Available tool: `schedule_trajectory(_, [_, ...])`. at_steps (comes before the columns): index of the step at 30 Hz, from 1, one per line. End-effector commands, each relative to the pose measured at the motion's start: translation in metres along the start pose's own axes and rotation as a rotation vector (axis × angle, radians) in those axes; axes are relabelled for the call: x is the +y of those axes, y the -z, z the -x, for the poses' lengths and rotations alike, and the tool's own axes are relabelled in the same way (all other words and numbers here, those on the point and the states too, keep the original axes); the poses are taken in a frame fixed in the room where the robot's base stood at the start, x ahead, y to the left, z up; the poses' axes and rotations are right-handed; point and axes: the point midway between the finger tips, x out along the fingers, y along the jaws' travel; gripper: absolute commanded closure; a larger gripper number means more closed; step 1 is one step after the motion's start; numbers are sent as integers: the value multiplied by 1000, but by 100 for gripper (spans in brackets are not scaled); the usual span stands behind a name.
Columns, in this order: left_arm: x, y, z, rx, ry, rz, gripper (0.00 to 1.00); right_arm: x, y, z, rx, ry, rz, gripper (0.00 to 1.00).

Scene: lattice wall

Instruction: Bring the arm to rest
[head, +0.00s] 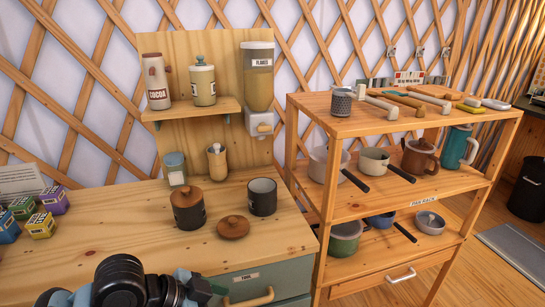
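Part of my arm, dark joints with grey-blue links, shows at the bottom left in front of the wooden counter (90,258). It is cut off by the lower edge, and I see no gripper fingers on it. My other arm is out of view. On the counter stand a dark brown canister with a wooden lid (188,210) and a dark mug (262,197). A round wooden lid (233,227) lies flat in front of them. No object is visibly held.
Small colored boxes (41,225) stand at the left. A shelf (190,109) with jars and a flakes dispenser (258,75) rises behind. A pan rack (415,208) with pots and tools stands at the right. A drawer handle (249,299) protrudes below the counter.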

Motion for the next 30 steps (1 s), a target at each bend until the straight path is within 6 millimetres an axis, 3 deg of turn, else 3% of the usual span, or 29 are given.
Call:
schedule_trajectory(8, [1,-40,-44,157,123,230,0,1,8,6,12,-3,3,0])
schedule_trajectory(17, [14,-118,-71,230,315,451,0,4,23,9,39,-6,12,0])
schedule_trajectory(23, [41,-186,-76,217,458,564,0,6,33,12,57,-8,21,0])
schedule_trajectory(30, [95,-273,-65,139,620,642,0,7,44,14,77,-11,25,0])
